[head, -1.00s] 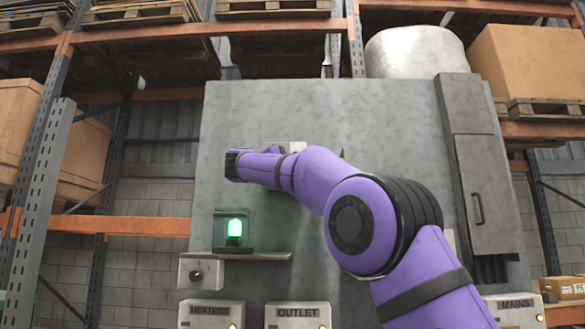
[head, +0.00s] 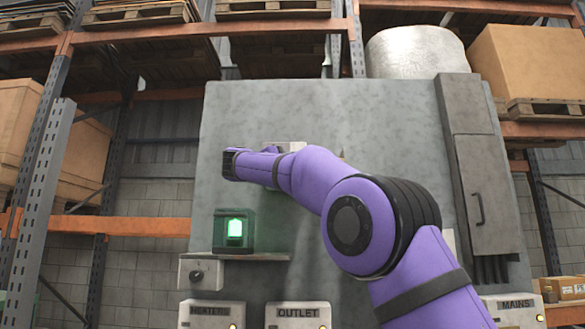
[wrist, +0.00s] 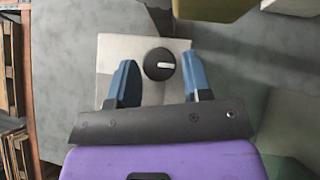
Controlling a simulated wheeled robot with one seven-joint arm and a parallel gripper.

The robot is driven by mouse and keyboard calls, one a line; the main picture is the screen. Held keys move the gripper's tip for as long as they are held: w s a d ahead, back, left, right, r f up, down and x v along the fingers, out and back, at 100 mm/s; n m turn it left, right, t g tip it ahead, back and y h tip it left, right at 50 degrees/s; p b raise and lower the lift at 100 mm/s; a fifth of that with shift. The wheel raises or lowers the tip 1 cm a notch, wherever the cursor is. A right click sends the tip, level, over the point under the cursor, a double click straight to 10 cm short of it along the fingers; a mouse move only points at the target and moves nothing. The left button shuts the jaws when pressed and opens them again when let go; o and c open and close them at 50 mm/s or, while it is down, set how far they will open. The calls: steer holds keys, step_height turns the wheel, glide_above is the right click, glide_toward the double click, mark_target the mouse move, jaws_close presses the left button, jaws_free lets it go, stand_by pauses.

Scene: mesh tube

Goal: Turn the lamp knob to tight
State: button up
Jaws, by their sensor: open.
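In the wrist view, my gripper (wrist: 159,60) is open, with one blue finger on each side of a round black knob (wrist: 152,71) with a white pointer bar. The bar lies nearly level, toward the right. The knob sits on a pale square plate (wrist: 115,55); contact with the fingers cannot be told. In the head view, a green lamp (head: 235,229) glows on a small shelf. A dark knob (head: 196,275) on a pale box is below it at left. I cannot tell whether this is the wrist-view knob. My fingers are not visible in the head view.
The big grey panel (head: 400,120) carries a tall cabinet (head: 484,190) at right. Boxes labelled HEATERS (head: 209,312), OUTLET (head: 298,313) and MAINS (head: 515,305) line its lower part. A pale plate (head: 295,147) is partly hidden by my arm. Racks stand around.

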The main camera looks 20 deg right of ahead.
steer(key=v, duration=1)
stand_by(0.3)
